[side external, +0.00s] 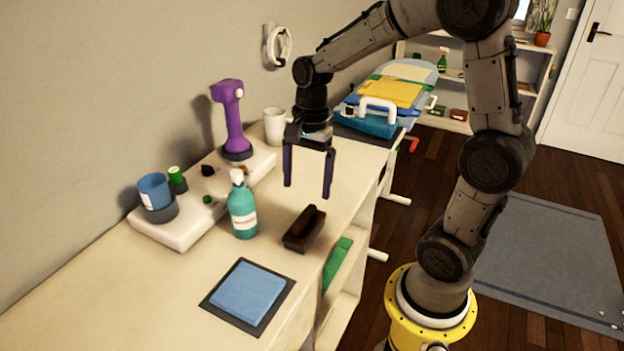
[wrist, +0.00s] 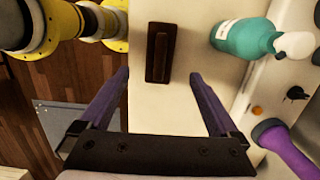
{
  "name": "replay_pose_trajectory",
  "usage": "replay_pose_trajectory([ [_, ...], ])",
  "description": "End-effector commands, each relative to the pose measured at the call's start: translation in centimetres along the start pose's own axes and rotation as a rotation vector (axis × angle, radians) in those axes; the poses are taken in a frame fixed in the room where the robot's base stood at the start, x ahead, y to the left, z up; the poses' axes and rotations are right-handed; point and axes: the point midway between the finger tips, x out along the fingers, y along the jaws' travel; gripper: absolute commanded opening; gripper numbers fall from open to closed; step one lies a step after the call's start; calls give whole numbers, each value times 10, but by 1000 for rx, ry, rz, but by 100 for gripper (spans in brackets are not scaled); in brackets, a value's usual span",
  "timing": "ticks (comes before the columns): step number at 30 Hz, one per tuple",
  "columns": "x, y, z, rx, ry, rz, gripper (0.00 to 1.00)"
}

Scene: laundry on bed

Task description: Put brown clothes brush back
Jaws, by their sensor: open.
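The brown clothes brush (side external: 304,229) lies on the pale worktop near its front edge, to the right of a teal bottle. In the wrist view the brush (wrist: 160,55) lies beyond the fingertips, between their lines, with its long side pointing away from me. My gripper (side external: 308,190) is open and empty, above the worktop and behind the brush, apart from it. Its two purple fingers (wrist: 168,78) show in the wrist view.
The teal pump bottle (side external: 243,211) stands close beside the brush. A white tray (side external: 188,233) holds a purple device (side external: 232,120), a blue cup (side external: 155,192) and a green bottle (side external: 177,180). A blue pad on a dark mat (side external: 248,296) lies in front. A white mug (side external: 275,127) stands behind.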

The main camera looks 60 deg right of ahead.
Motion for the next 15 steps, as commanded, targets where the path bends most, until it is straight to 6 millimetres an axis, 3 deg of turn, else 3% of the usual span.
replay_pose_trajectory([
  [5,-27,20,20,-264,53,-74,97],
  [9,-54,56,44,-688,158,-171,97],
  [15,-69,107,64,-1242,346,-262,97],
])
